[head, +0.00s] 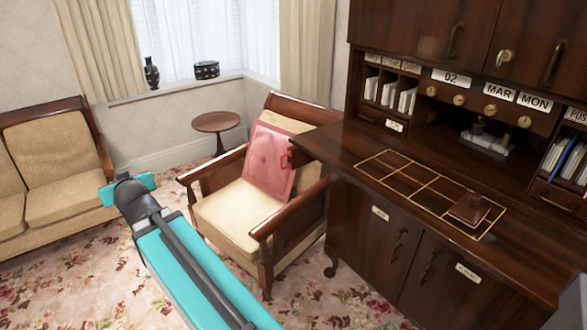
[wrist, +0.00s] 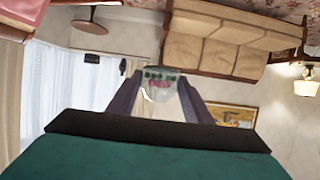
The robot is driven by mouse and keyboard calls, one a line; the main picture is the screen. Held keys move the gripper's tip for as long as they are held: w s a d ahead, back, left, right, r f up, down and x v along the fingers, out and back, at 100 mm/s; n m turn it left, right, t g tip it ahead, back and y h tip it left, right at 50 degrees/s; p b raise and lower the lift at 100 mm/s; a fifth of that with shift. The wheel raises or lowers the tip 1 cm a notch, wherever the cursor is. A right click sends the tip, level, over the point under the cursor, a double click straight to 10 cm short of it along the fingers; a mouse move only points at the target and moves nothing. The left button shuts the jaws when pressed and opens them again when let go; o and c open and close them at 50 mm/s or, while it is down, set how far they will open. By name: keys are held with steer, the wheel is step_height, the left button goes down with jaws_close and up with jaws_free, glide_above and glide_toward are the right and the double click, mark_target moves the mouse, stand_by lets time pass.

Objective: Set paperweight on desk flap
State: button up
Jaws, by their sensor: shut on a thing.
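In the wrist view my gripper (wrist: 160,88) is shut on a clear, glass-like paperweight (wrist: 159,76) with green and pink inside. It sits between the two fingertips, and the room shows behind it. In the head view my teal arm reaches up from the bottom, left of the desk; the gripper's fingers and the paperweight cannot be made out there. The desk flap (head: 345,150) is a dark wooden top at the right, with a gold-lined grid on it. A small brown block-like thing (head: 469,210) sits at the right end of the grid.
A wooden armchair (head: 235,215) with a pink cushion (head: 268,160) stands left of the desk. Pigeonholes and a stand (head: 485,140) line the desk's back. The flap's left part looks clear.

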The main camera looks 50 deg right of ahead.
steer(key=s+d+f+m+g+h, duration=0.1)
steer(key=s+d+m+g+h, duration=0.25)
steer(key=s+d, duration=0.4)
steer(key=s+d+f+m+g+h, duration=0.1)
steer(key=s+d+m+g+h, duration=0.2)
steer(key=d, duration=0.8)
steer(key=s+d+m+g+h, duration=0.25)
steer(key=s+d+m, duration=0.3)
steer(key=d, duration=0.35)
steer(key=s+d+r+m+g+y, duration=0.1)
steer(key=s+d+m+g, duration=0.3)
steer(key=s, duration=0.7)
steer(key=s+d+r+m+g+y+p, duration=0.1)
steer(key=s+d+r+m+g, duration=0.3)
steer(key=s, duration=0.7)
steer(key=s+d+r+m+g+y, duration=0.2)
steer(key=s+m+g, duration=0.4)
steer(key=s, duration=0.5)
steer(key=shift+d+r+g, duration=0.5)
steer(key=shift+d+r, duration=0.1)
steer(key=shift+d, duration=0.6)
steer(key=shift+d, duration=0.1)
steer(key=p, duration=0.5)
glide_above(379, 167)
steer(key=shift+f, duration=0.7)
steer(key=shift+d+b, duration=0.15)
steer(key=shift+b, duration=0.15)
steer(key=shift+f, duration=0.2)
steer(key=shift+f+p, duration=0.75)
steer(key=shift+f, duration=0.85)
